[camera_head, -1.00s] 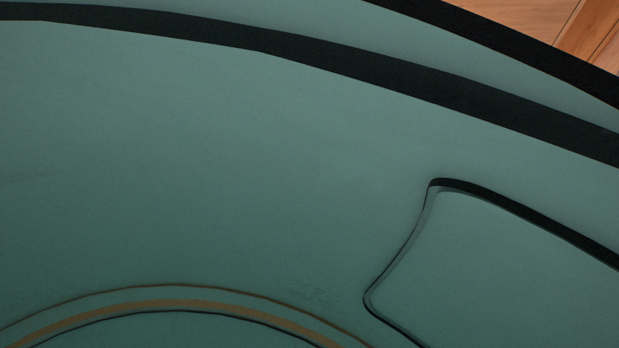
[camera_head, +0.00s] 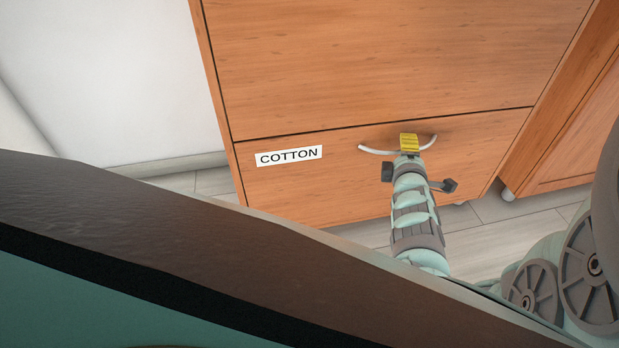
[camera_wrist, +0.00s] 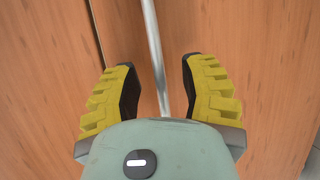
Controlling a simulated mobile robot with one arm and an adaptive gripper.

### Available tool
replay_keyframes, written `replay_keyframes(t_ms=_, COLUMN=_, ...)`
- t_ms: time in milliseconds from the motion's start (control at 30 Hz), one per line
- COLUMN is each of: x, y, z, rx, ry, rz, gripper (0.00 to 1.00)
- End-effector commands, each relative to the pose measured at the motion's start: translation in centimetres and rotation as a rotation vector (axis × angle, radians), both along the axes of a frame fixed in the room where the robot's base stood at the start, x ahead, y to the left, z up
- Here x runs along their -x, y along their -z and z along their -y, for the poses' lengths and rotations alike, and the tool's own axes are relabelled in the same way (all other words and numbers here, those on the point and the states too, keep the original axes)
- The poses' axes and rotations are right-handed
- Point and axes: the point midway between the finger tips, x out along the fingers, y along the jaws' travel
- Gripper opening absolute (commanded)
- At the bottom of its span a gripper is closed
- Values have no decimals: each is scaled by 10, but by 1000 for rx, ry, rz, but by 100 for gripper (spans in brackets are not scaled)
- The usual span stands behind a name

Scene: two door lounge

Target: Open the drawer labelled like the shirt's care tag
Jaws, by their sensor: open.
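The wooden drawer (camera_head: 300,190) with a white label (camera_head: 289,156) reading "COTTON" is the low front of a cabinet in the head view. It looks flush and shut under a dark seam. Its curved pale metal handle (camera_head: 375,151) sits right of the label. My gripper (camera_head: 409,142), with yellow finger pads, is at the handle. In the wrist view my gripper (camera_wrist: 160,90) is open, with the handle bar (camera_wrist: 154,45) running between its two fingers and a gap on each side. No shirt or care tag is in view.
A larger plain wooden front (camera_head: 380,60) is above the drawer. Another wooden cabinet (camera_head: 575,150) stands close on the right. A white wall (camera_head: 110,80) is on the left. Pale tiled floor (camera_head: 490,225) shows below the drawer.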

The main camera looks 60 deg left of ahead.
Motion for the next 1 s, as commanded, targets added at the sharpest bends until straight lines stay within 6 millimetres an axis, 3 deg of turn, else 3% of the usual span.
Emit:
replay_keyframes(t_ms=433, x=-7, y=0, z=-7, rx=-1, ry=0, rz=2, gripper=42)
replay_keyframes(t_ms=467, x=-7, y=0, z=-7, rx=-1, ry=0, rz=1, gripper=48)
replay_keyframes(t_ms=900, x=-7, y=1, z=-7, rx=-1, ry=1, rz=2, gripper=2)
replay_keyframes(t_ms=1000, x=-8, y=0, z=-7, rx=-1, ry=1, rz=2, gripper=0)
